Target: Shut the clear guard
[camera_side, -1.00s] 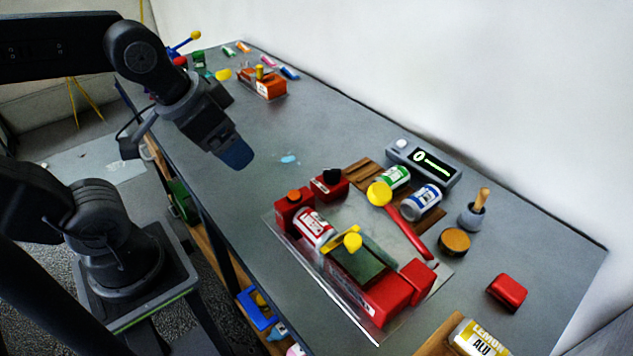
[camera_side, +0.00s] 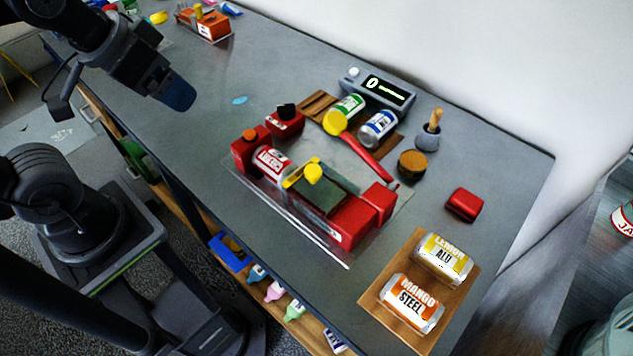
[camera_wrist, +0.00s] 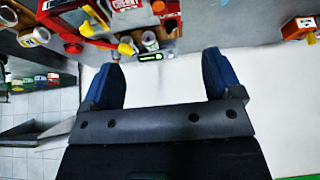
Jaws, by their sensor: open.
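A red fixture (camera_side: 345,222) stands on the grey table, with a red and white can (camera_side: 271,162) lying in its left part. A dark greenish see-through panel (camera_side: 325,197) with a yellow knob (camera_side: 313,173) lies over its middle; this looks like the clear guard, but its exact angle is hard to tell. A clear sheet with bright edges surrounds the fixture at table level. My gripper (camera_side: 178,95) is up and left of the fixture, apart from it, above the table's left side. In the wrist view its blue fingers (camera_wrist: 160,65) are wide apart with nothing between them.
A yellow-headed red lever (camera_side: 362,150) and green and blue cans lie behind the fixture, near a grey display box (camera_side: 382,88). A brush pot (camera_side: 428,130), red box (camera_side: 464,204) and wooden tray (camera_side: 375,300) with two cans are to the right.

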